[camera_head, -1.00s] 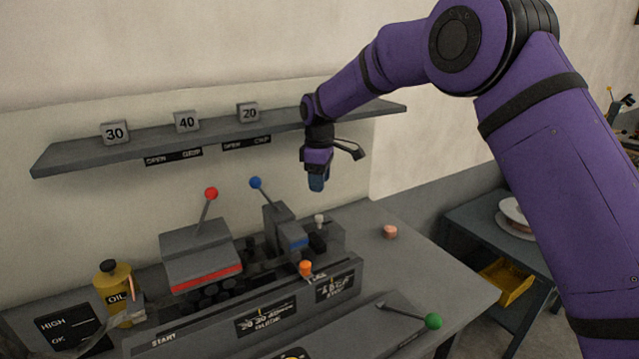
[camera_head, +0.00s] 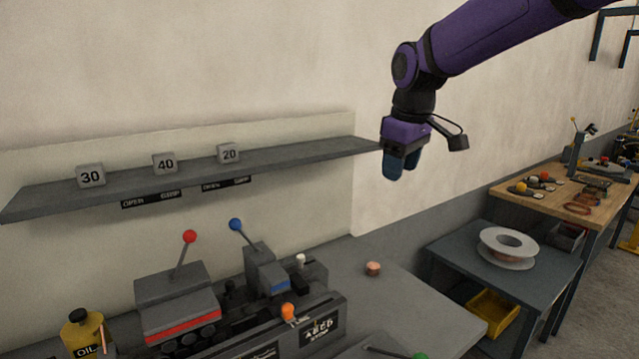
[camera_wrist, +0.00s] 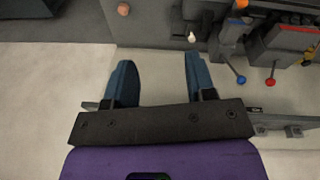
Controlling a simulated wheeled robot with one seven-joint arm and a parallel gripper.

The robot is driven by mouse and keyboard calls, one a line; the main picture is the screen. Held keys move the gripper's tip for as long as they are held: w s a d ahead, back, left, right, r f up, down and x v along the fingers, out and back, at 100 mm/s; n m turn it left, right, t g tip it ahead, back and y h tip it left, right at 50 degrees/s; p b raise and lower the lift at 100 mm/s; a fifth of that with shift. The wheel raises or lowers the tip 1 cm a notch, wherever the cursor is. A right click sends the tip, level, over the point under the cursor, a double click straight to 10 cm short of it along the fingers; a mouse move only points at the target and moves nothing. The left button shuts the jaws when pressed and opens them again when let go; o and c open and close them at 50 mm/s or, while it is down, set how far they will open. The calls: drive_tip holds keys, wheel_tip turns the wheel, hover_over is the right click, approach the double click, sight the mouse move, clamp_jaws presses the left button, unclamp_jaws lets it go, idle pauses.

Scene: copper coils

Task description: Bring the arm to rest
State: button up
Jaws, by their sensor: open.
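My gripper (camera_head: 402,166) hangs from my purple arm in the head view, at the right end of the wall shelf and high above the bench. In the wrist view the two blue fingers of my gripper (camera_wrist: 161,85) stand wide apart with nothing between them. A small copper coil (camera_head: 373,269) lies on the grey bench top, well below my gripper. It also shows in the wrist view as a small pinkish round thing (camera_wrist: 123,9).
The wall shelf (camera_head: 300,151) carries blocks marked 30, 40 and 20. The machine with red and blue levers (camera_head: 180,300) stands on the bench at left. A side table (camera_head: 455,248) holds a wire spool (camera_head: 508,243). A wooden bench (camera_head: 555,205) stands farther right.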

drive_tip(key=s+d+r+m+t, duration=0.1)
drive_tip(key=s+d+m, duration=0.1)
drive_tip(key=s+d, duration=0.45)
drive_tip(key=s+d+r+m+t, duration=0.1)
drive_tip(key=s+d+r+m, duration=0.2)
drive_tip(key=s, duration=0.7)
drive_tip(key=s+d+f+m, duration=0.2)
drive_tip(key=s, duration=0.4)
drive_tip(key=s+d+f+m+t, duration=0.1)
drive_tip(key=s+d+f+m, duration=0.1)
drive_tip(key=s, duration=0.4)
drive_tip(key=shift+s+d+f, duration=0.25)
drive_tip(key=shift+d+f, duration=0.5)
drive_tip(key=shift+f, duration=0.05)
